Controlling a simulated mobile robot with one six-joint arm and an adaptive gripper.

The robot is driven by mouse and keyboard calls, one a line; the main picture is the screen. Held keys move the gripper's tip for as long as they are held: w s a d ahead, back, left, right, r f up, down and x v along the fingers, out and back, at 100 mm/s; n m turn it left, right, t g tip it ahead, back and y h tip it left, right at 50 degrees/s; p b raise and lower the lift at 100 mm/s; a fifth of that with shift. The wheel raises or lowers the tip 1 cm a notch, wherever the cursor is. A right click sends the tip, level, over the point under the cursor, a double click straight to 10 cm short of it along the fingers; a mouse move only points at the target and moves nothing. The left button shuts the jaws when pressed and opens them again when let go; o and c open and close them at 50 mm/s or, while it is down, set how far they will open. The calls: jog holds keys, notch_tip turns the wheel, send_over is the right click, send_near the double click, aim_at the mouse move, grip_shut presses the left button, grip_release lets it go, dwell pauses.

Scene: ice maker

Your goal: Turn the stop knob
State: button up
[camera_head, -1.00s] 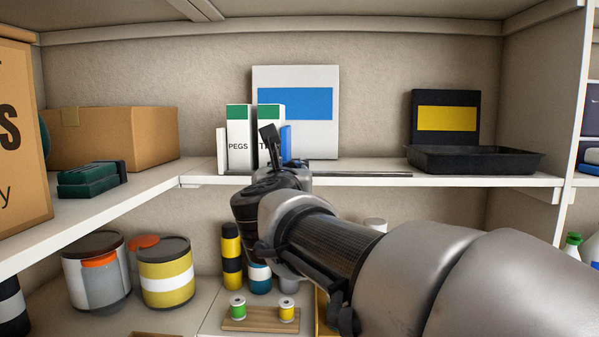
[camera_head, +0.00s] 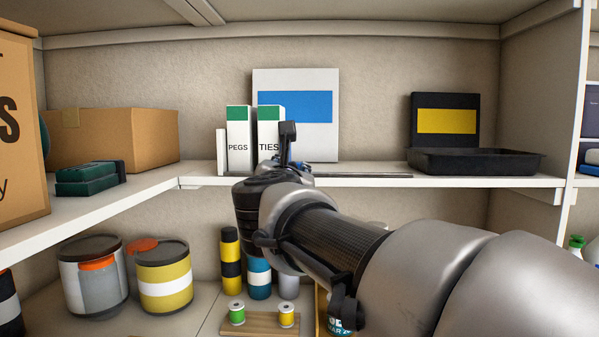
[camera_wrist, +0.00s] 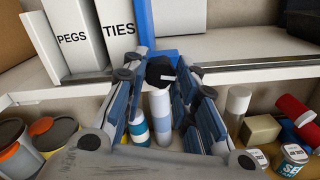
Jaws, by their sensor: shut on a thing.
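A black round knob (camera_wrist: 160,69) with a small white mark shows in the wrist view, in front of a blue part (camera_wrist: 180,52) at the shelf edge. My gripper (camera_wrist: 168,72) has its two fingers on either side of the knob and is shut on it. In the head view my gripper (camera_head: 287,150) is at the upper shelf's front edge, right of the TIES box. There my own wrist and fingers hide the knob.
White boxes marked PEGS (camera_head: 239,150) and TIES (camera_head: 268,147) stand just left of my gripper. A white and blue binder (camera_head: 320,105) stands behind. A black tray (camera_head: 475,161) is at right. Bottles and cans, including a yellow can (camera_head: 164,275), stand below.

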jog(key=shift+m, duration=1.7)
jog(key=shift+m, duration=1.7)
jog(key=m, duration=0.3)
jog(key=shift+m, duration=0.3)
jog(key=o, duration=0.7)
jog(key=shift+o, duration=0.2)
jog(key=shift+s, duration=0.1)
